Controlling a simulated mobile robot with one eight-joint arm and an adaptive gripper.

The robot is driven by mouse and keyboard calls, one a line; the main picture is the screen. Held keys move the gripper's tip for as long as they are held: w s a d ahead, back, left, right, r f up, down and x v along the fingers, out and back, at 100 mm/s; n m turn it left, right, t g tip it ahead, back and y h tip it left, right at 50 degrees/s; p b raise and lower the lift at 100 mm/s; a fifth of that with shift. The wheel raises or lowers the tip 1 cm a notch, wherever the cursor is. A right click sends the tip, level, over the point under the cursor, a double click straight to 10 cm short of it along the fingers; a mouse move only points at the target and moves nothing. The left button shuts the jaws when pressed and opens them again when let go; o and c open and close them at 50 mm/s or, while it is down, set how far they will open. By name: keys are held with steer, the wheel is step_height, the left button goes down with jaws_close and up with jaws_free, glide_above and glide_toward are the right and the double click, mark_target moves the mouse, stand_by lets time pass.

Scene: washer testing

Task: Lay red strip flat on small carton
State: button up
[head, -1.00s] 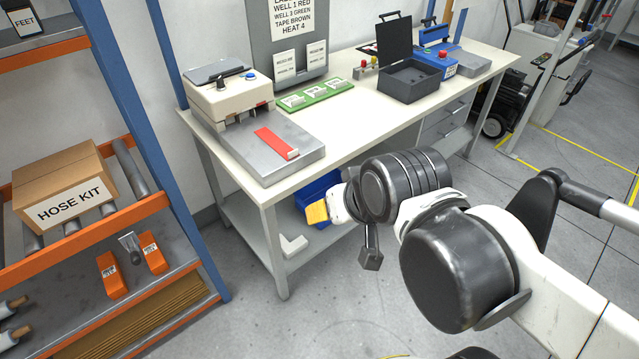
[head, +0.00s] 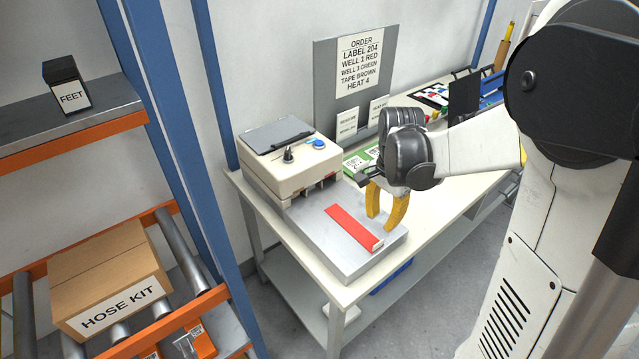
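The red strip (head: 348,226) lies lengthwise on the grey metal plate of the bench machine, with a pale block-like end (head: 377,244) at its near right. My gripper (head: 382,221) has two yellow fingers spread apart, pointing down just right of the strip. Nothing shows between them, and I cannot tell whether a finger touches the plate. A brown carton (head: 88,262) labelled HOSE KIT sits on the shelf rollers at lower left. A small dark box (head: 64,74) labelled FEET stands on the upper shelf. I cannot tell which one is the small carton.
The cream machine (head: 290,168) with a knob and blue button stands behind the metal plate (head: 335,262) on the white bench. A blue rack post (head: 170,120) rises between shelf and bench. Behind my gripper are a green card tray (head: 358,160) and an order board (head: 325,80).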

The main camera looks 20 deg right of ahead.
steer(key=b, duration=0.2)
glide_above(377, 249)
step_height(377, 249, down, 5)
steer(key=shift+f, duration=0.1)
step_height(377, 249, down, 6)
steer(key=b, duration=0.3)
steer(key=shift+d, duration=0.1)
jaws_close()
